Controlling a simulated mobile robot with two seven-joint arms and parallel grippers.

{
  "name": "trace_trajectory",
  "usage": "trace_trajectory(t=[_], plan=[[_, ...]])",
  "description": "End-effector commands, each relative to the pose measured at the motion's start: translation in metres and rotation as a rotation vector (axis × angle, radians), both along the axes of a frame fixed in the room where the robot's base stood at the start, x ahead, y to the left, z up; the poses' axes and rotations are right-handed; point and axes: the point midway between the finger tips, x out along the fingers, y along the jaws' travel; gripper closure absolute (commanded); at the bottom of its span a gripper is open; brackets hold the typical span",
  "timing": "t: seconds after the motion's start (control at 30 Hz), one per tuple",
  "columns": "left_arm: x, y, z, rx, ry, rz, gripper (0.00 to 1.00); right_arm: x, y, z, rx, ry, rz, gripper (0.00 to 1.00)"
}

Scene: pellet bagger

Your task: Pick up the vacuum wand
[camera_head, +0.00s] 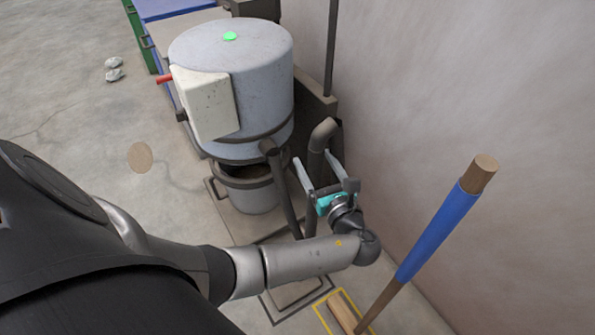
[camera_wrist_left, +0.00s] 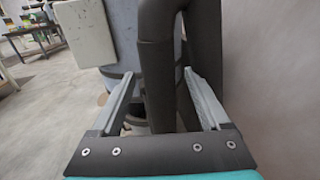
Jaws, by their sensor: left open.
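A dark grey pipe with a bent top (camera_head: 322,134), which looks like the vacuum wand, stands upright beside the grey drum. It also shows in the left wrist view (camera_wrist_left: 156,85), rising between my two fingers. My left gripper (camera_head: 314,168) is open at the pipe, with one finger on each side of it. In the left wrist view gaps show between the pipe and the fingers. The pipe's lower end is partly hidden by my gripper and arm. My right gripper is not in view.
The grey drum (camera_head: 240,75) with a pale box on its side stands left of the pipe, above a bucket (camera_head: 252,193). A second dark tube (camera_head: 284,195) slopes down from the drum. A blue-and-wood pole (camera_head: 437,232) stands at right. The wall (camera_head: 440,90) is close behind.

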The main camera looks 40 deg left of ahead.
Motion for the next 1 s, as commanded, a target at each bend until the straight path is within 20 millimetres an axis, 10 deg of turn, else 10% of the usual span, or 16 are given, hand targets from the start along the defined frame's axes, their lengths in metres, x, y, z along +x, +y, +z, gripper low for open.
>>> trace_trajectory(t=[0.17, 0.87, 1.0], plan=[[0.0001, 0.0002, 0.0004, 0.000, 0.000, 0.000, 0.21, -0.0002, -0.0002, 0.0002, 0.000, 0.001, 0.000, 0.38], [-0.0003, -0.0002, -0.0001, -0.001, 0.001, 0.000, 0.98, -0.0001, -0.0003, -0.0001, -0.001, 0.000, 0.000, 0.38], [-0.0003, -0.0003, -0.0002, 0.000, 0.001, 0.000, 1.00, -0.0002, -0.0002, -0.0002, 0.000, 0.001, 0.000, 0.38]])
